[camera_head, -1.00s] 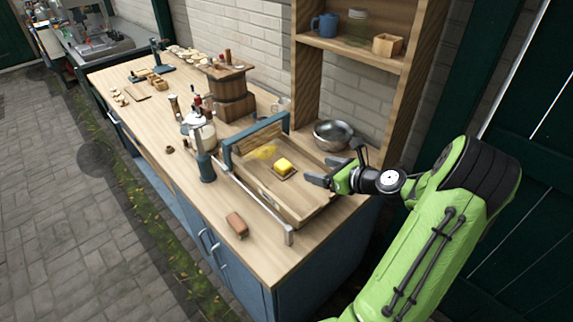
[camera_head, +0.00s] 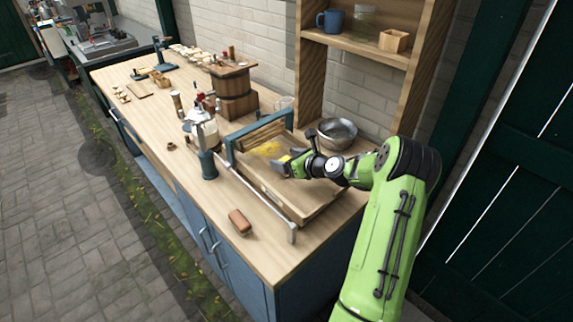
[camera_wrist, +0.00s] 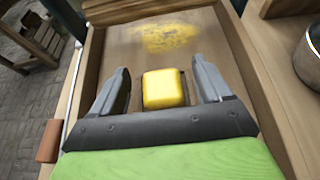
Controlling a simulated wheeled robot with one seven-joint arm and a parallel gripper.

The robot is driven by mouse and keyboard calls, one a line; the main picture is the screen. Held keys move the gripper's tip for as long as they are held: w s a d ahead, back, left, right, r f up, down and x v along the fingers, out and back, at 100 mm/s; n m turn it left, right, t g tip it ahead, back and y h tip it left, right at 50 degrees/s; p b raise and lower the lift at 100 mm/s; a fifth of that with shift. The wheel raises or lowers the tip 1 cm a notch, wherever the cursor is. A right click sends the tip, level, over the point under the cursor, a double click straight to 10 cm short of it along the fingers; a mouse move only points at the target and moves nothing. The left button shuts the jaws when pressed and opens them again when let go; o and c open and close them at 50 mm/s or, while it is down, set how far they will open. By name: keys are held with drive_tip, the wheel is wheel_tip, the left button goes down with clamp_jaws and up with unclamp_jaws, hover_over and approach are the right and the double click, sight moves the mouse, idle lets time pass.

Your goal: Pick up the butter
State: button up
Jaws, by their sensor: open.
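The butter (camera_wrist: 163,90) is a yellow block in the wooden tray (camera_wrist: 232,62). In the wrist view it sits between the two fingers of my gripper (camera_wrist: 163,85), with a gap on each side. My gripper is open. In the head view my gripper (camera_head: 290,165) is over the tray and hides most of the butter; only a bit of yellow (camera_head: 284,158) shows by the fingers. A yellow smear (camera_wrist: 168,38) marks the tray beyond the butter.
A metal bowl (camera_head: 337,133) stands just right of the tray. A red-brown block (camera_head: 239,221) lies near the front edge. A metal bar runs along the tray's front side. A wooden churn (camera_head: 235,92) stands behind left. Shelves (camera_head: 355,48) rise at the back.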

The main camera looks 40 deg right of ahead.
drive_tip(key=shift+s+r, duration=0.1)
drive_tip(key=c, duration=1.1)
wheel_tip(320, 180, up, 10)
drive_tip(key=p, duration=0.2)
drive_tip(key=shift+p, duration=0.3)
